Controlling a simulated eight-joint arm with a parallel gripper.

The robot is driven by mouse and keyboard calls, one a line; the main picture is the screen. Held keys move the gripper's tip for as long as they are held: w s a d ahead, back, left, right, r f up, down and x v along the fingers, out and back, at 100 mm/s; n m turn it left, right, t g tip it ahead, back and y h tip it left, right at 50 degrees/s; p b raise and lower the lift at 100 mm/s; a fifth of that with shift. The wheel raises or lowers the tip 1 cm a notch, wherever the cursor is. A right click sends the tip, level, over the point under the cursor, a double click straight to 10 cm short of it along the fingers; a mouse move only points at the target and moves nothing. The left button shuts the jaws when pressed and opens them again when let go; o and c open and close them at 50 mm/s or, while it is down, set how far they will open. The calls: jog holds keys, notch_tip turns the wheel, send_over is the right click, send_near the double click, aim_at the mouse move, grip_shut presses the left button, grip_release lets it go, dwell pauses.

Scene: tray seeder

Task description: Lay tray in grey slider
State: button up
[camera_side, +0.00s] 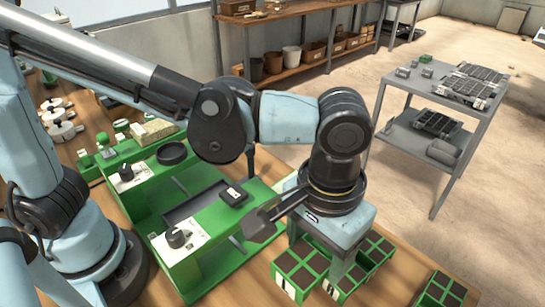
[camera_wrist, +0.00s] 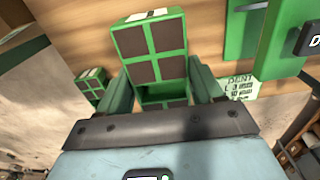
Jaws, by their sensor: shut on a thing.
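My gripper (camera_side: 318,258) points down at the front of the bench, right of the green seeder (camera_side: 220,268). It is shut on a green tray (camera_side: 292,262) with dark brown square cells. In the wrist view the tray (camera_wrist: 150,54) shows between the two fingers of my gripper (camera_wrist: 160,88); its near part is partly hidden by the gripper body. Whether the tray touches the bench is hard to tell. A dark grey rectangular bed (camera_side: 195,204), which looks like the slider, lies in the green seeder, left of my gripper. No tray shows on it.
Another green tray (camera_side: 440,290) lies at the front right of the bench. Knobs (camera_side: 178,238) and a dark box (camera_side: 233,195) stand up from the seeder. A grey metal cart (camera_side: 440,105) with dark trays stands behind on the floor.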

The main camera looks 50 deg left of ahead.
aim_at(170, 173)
jog(key=shift+r, duration=0.1)
jog(key=r, duration=0.4)
jog(key=a+r, duration=0.1)
jog(key=r, duration=0.1)
jog(key=shift+w+r, duration=0.15)
jog(key=s+a, duration=0.2)
jog(key=a, duration=1.1)
jog(key=s+a, duration=0.2)
jog(key=a, duration=1.1)
jog(key=shift+w+a+f, duration=0.1)
jog(key=shift+f, duration=3.6)
jog(key=shift+w+a+f, duration=0.1)
jog(key=shift+f, duration=3.55)
jog(key=shift+s, duration=0.1)
jog(key=o, duration=1.2)
